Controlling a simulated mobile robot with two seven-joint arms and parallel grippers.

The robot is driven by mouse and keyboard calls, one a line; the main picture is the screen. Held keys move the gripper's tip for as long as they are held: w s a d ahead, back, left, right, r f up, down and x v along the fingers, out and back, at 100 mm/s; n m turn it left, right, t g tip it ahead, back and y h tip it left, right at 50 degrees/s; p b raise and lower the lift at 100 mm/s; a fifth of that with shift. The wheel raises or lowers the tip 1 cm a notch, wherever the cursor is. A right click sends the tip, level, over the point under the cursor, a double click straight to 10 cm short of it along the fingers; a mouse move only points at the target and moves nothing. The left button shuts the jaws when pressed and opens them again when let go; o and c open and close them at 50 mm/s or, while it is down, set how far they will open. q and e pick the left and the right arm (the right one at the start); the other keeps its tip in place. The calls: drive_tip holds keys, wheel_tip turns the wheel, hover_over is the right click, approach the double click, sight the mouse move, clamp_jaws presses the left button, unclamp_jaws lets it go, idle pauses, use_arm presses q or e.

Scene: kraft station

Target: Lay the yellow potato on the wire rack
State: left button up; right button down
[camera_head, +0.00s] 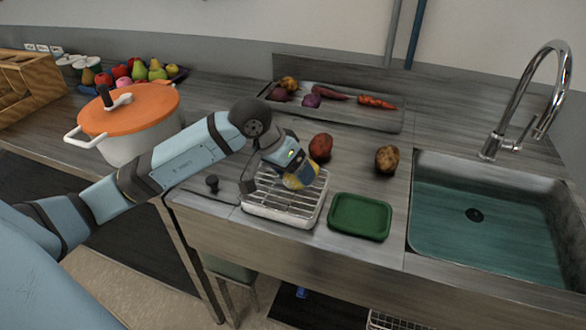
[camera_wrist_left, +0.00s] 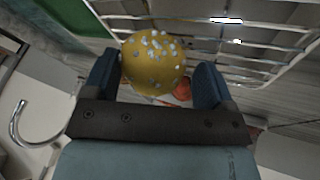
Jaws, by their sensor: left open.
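The yellow potato (camera_head: 302,177) is at the wire rack (camera_head: 285,208), near its back right part. It also shows in the left wrist view (camera_wrist_left: 152,62), speckled with pale spots, with rack wires (camera_wrist_left: 215,22) beside it. My left gripper (camera_head: 290,180) reaches down over the rack. Its two dark blue fingers stand on either side of the potato and are open. The potato's underside is hidden, so its contact with the wires is hard to see. My right gripper is in neither view.
A green tray (camera_head: 359,217) lies right of the rack. A red potato (camera_head: 320,147) and a brown potato (camera_head: 387,159) lie behind. A long vegetable tray (camera_head: 385,121) is at the back, a sink (camera_head: 480,260) at right, an orange-lidded pot (camera_head: 135,105) at left.

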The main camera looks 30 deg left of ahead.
use_arm(q)
drive_tip(key=shift+s+f, duration=0.15)
drive_tip(key=shift+f, duration=0.3)
drive_tip(key=shift+r+p, duration=0.55)
drive_tip(key=shift+p, duration=0.35)
drive_tip(key=shift+s+a+r+b, duration=0.2)
drive_tip(key=shift+a+r, duration=0.25)
drive_tip(key=shift+r, duration=0.2)
drive_tip(key=shift+s+a+r+b, duration=0.1)
drive_tip(key=shift+s+a+r, duration=0.1)
drive_tip(key=shift+a+r, duration=0.35)
drive_tip(key=v, duration=0.9)
drive_tip(key=shift+d, duration=0.4)
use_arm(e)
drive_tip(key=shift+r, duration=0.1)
use_arm(q)
drive_tip(key=shift+w+r, duration=0.1)
